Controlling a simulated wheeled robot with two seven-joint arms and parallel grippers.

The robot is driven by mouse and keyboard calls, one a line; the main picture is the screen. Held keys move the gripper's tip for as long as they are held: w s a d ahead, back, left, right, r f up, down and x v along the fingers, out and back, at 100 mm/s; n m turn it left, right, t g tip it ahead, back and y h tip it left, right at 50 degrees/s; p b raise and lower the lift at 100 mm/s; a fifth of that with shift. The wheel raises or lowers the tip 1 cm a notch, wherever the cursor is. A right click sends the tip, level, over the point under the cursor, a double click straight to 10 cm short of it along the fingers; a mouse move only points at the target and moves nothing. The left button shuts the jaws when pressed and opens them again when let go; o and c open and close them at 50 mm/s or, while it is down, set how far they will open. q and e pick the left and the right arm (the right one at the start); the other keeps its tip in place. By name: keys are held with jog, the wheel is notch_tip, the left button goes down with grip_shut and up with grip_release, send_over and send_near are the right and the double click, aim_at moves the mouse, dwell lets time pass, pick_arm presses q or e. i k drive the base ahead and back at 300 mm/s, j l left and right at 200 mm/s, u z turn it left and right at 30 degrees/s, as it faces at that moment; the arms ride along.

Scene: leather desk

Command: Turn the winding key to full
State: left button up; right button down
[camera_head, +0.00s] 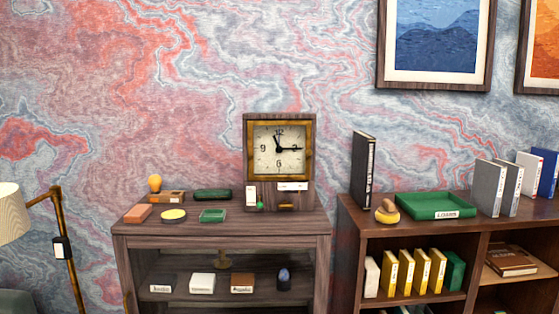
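A square clock (279,150) with a brass-coloured frame stands upright in a dark wooden case on the left shelf unit. Its hands point near 11 and 3. Neither gripper is in view.
The left shelf top (225,226) also holds an orange block (138,213), a yellow round dish (173,214), a green tray (213,215) and a dark green case (212,194). A right bookcase (390,232) bears a larger green tray (436,206). A lamp (13,213) stands at left.

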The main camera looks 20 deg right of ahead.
aim_at(285, 205)
jog(key=i+l+z, duration=0.1)
jog(key=l, duration=0.3)
jog(key=l+z, duration=0.15)
jog(key=l, duration=0.25)
jog(key=i+l+z, duration=0.1)
jog(key=l, duration=0.3)
jog(key=i+l+z, duration=0.15)
jog(key=l, duration=0.2)
jog(key=i, duration=0.05)
